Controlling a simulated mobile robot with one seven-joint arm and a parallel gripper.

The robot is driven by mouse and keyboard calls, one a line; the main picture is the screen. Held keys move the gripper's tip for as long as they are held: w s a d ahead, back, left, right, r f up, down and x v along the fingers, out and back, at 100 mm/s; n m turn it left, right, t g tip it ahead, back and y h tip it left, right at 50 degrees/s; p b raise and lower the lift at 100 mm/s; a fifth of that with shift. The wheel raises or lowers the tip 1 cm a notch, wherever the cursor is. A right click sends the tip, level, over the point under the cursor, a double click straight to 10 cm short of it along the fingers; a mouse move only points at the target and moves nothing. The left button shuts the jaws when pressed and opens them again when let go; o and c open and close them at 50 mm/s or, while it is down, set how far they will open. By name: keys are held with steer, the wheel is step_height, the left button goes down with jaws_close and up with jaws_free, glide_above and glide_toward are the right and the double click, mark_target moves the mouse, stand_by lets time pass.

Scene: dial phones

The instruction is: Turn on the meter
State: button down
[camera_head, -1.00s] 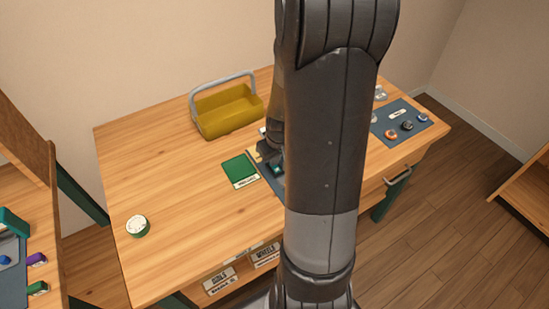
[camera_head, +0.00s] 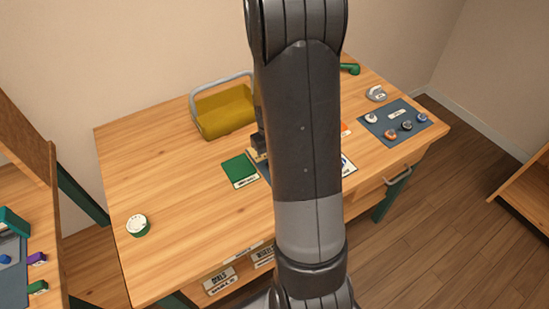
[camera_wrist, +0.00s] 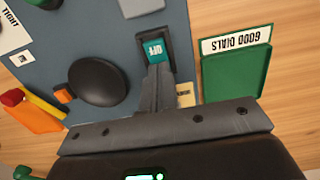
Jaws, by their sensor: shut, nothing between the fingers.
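In the wrist view a teal rocker switch (camera_wrist: 155,51) marked OFF sits in a black housing on a blue-grey board (camera_wrist: 100,24). My gripper (camera_wrist: 156,76) is shut and empty, its fingertips right at the near end of the switch. I cannot tell whether they touch it. A large black round part (camera_wrist: 98,82) is on the same board, left of the fingers. In the head view my gripper (camera_head: 259,146) shows only in part beside my arm, which hides the switch and most of the board.
A green GOOD DIALS pad (camera_wrist: 232,75) lies right beside the board in the wrist view. A yellow tote (camera_head: 224,110) stands at the back of the table. A white-topped dial (camera_head: 137,225) lies front left. A blue mat (camera_head: 410,117) with several knobs lies at the right.

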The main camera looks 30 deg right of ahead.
steer(key=shift+s+a+f, duration=0.15)
steer(key=shift+s+f, duration=0.1)
steer(key=shift+f, duration=0.25)
steer(key=shift+s, duration=0.6)
steer(key=w+r, duration=0.4)
steer(key=r, duration=1)
steer(key=s+a+r+t, duration=0.6)
steer(key=s+a+r, duration=0.7)
steer(key=s+a, duration=0.2)
steer(key=s, duration=0.2)
steer(key=shift+s+a+r, duration=0.15)
steer(key=shift+s+r, duration=0.15)
steer(key=shift+r, duration=0.05)
